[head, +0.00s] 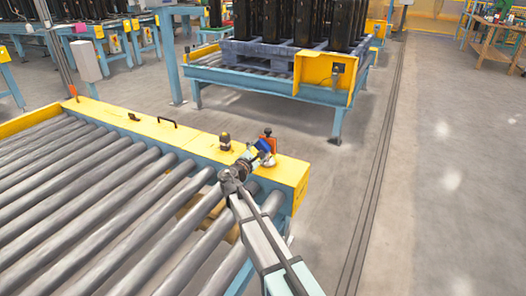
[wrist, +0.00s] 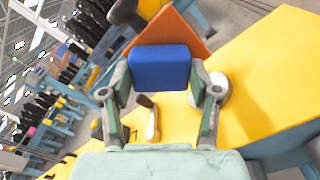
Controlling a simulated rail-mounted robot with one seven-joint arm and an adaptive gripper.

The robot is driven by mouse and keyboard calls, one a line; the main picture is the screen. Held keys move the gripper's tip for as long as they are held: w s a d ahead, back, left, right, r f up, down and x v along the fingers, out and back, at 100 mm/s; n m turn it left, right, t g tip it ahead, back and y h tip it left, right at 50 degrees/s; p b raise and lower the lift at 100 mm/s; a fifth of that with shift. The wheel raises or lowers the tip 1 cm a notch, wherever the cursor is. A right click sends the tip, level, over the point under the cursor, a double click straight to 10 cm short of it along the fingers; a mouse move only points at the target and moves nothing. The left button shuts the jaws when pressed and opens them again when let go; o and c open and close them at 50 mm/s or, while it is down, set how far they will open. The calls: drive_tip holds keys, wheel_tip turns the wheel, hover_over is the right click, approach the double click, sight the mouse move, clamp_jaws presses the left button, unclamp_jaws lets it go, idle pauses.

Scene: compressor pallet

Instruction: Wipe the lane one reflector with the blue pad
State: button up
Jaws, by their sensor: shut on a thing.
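My gripper (wrist: 160,82) is shut on the blue pad (wrist: 160,66), with one finger at each side of it. In the head view my gripper (head: 252,155) is over the yellow end beam of the roller conveyor, and the blue pad shows small (head: 263,144). Just beyond the pad stands an upright orange plate (wrist: 178,28), also seen in the head view (head: 272,145); it may be the lane one reflector. The pad hides the plate's lower middle. I cannot tell whether the pad touches it. The plate's face is not clear enough to show any dirt.
The yellow beam (head: 190,139) carries a dark round device (head: 225,141) and a black handle (head: 167,121). Grey rollers (head: 90,190) fill the left. A second conveyor with a loaded pallet (head: 285,55) stands behind. The floor at right (head: 440,170) is clear.

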sight(275, 147)
drive_tip(key=shift+w+a, duration=0.65)
drive_tip(key=shift+a, duration=0.4)
drive_tip(key=shift+s+d, duration=0.6)
drive_tip(key=shift+d, duration=0.4)
drive_tip(key=shift+s+d, duration=0.65)
drive_tip(key=shift+d, duration=0.4)
drive_tip(key=shift+s+d, duration=0.6)
drive_tip(key=shift+d, duration=0.4)
drive_tip(key=shift+w+a, duration=0.6)
drive_tip(key=shift+a, duration=0.4)
drive_tip(key=shift+w+a, duration=0.65)
drive_tip(key=shift+a, duration=0.35)
drive_tip(key=shift+w+a, duration=0.6)
drive_tip(key=shift+a, duration=0.4)
drive_tip(key=shift+s+a, duration=0.1)
drive_tip(key=shift+s, duration=0.05)
drive_tip(key=shift+p+v, duration=0.4)
drive_tip(key=shift+v, duration=2.45)
